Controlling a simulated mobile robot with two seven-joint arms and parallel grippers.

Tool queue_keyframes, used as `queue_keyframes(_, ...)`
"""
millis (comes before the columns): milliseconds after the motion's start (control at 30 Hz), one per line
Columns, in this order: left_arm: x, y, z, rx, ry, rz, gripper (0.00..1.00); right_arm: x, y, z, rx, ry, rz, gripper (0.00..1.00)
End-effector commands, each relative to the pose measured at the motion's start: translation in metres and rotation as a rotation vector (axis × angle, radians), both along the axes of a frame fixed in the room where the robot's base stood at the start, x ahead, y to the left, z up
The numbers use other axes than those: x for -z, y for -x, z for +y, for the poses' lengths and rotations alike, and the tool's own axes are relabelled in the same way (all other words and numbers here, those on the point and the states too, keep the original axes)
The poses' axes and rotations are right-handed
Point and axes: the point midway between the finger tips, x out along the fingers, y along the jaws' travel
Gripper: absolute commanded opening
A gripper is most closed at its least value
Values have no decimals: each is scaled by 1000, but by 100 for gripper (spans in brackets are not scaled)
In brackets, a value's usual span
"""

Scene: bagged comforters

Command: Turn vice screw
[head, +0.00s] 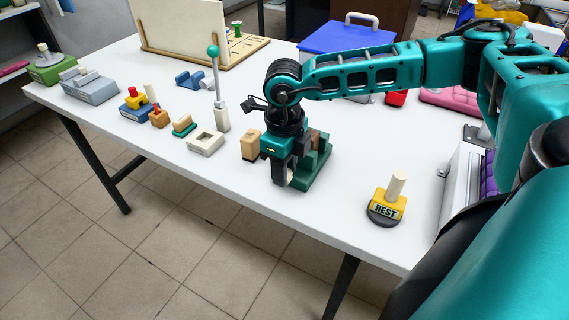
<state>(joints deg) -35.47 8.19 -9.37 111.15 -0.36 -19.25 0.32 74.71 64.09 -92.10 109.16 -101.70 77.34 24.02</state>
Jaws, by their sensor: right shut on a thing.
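A green vice-like block (318,164) with stepped sides and brown wooden parts stands near the front edge of the white table. My right gripper (281,182) points down at its front left side and covers part of it. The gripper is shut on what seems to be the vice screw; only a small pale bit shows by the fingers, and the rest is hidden. A tan wooden block (252,145) stands just left of the gripper; whether it belongs to the vice I cannot tell. My left gripper is not in view.
A yellow stand marked REST (387,205) with a pale peg is to the right. A teal-knobbed lever (214,72) and several small wooden fixtures stand to the left. A blue box (340,37) is behind my arm. Table between vice and REST stand is clear.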

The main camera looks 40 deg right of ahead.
Motion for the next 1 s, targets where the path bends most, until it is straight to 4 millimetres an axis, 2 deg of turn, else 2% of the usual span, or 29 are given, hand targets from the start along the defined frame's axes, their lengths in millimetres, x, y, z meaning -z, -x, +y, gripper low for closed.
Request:
queue_keyframes(100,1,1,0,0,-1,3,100,0,0,0,1,1,-1,1)
queue_keyframes(367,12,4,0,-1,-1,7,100,3,1,-1,1,-13,-38,1)
queue_keyframes(567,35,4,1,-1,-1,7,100,7,4,-3,1,-51,-131,1)
queue_keyframes(733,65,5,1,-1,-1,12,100,10,6,-4,1,-93,-236,1)
queue_keyframes(1000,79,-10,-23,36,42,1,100,11,9,-5,0,-156,-389,1)
